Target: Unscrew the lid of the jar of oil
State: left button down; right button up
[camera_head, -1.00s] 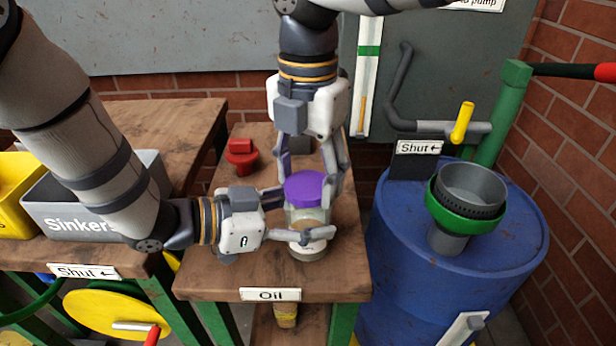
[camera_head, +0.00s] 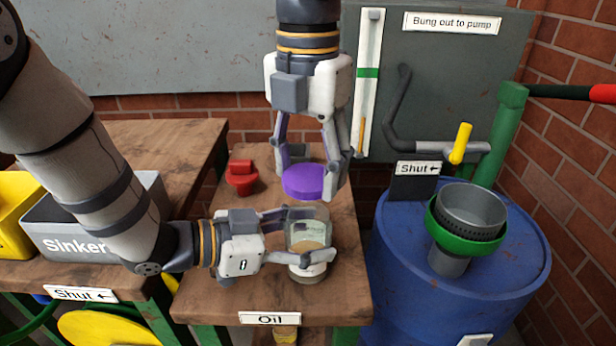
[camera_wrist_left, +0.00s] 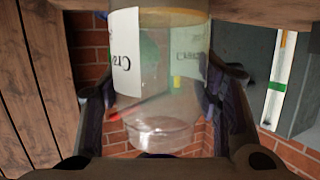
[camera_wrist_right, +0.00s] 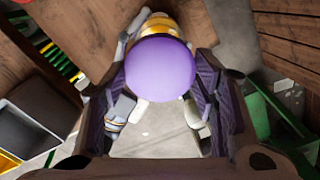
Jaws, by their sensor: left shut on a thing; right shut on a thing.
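The jar of oil (camera_head: 309,243) is clear glass with amber contents low in it and a white label. It stands upright at the front right of the small wooden table. My left gripper (camera_head: 312,233) is shut on the jar from the left. In the left wrist view the jar (camera_wrist_left: 160,85) is between the fingers (camera_wrist_left: 165,110), its rim bare. The purple lid (camera_head: 304,181) is off the jar, held above and slightly behind its mouth. My right gripper (camera_head: 308,165) points down, shut on the lid. The lid (camera_wrist_right: 160,75) hides part of the jar in the right wrist view.
A red knobbed object (camera_head: 241,178) stands behind and left of the jar. A grey "Sinkers" bin (camera_head: 60,235) is on the left table. A blue drum (camera_head: 450,270) with a green-rimmed funnel (camera_head: 467,215) stands right. The "Oil" sign (camera_head: 270,319) is on the table's front edge.

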pick_arm(q)
jog(key=shift+c, duration=2.3)
grip_release()
